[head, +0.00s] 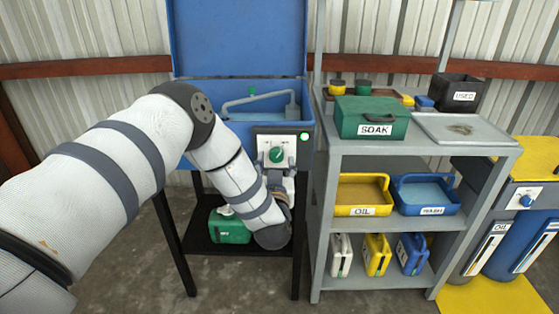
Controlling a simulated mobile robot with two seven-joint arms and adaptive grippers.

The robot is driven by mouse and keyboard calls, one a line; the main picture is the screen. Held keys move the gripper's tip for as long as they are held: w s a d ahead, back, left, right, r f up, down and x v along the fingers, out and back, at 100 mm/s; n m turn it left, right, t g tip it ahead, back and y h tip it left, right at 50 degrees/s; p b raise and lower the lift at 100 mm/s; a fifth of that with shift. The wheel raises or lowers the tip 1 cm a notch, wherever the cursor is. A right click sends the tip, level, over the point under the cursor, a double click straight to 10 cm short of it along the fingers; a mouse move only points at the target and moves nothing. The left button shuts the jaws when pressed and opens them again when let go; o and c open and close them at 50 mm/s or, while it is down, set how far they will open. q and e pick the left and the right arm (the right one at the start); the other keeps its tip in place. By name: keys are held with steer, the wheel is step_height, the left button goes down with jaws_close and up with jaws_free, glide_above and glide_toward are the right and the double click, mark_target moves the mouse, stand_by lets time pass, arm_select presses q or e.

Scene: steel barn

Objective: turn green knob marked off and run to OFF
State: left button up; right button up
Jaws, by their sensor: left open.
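The green knob (277,154) sits on a pale control panel (291,132) on the front of the blue washer cabinet. The marks around the knob are too small to read, and I cannot tell which way it points. My left arm comes in from the left, bends down, and its wrist turns up below the panel. My left gripper (277,166) is open just under and in front of the knob, its fingers pointing up toward it. I cannot tell whether the fingers touch the knob. My right gripper is not in view.
A green round lamp (304,137) is beside the panel. A green jug (230,226) stands on the washer's lower shelf. To the right is a grey shelf unit (390,150) with a green SOAK box (371,117) and trays. A blue knob (526,201) is far right.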

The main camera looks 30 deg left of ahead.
mark_target(277, 155)
arm_select(q)
steer(key=shift+x, duration=1.4)
steer(key=c, duration=1.2)
steer(key=shift+o, duration=0.2)
steer(key=shift+n, duration=0.4)
steer(key=n, duration=0.6)
steer(key=shift+n, duration=0.4)
steer(key=n, duration=0.6)
steer(key=shift+f, duration=0.1)
steer(key=shift+d+n, duration=0.1)
steer(key=shift+n, duration=0.2)
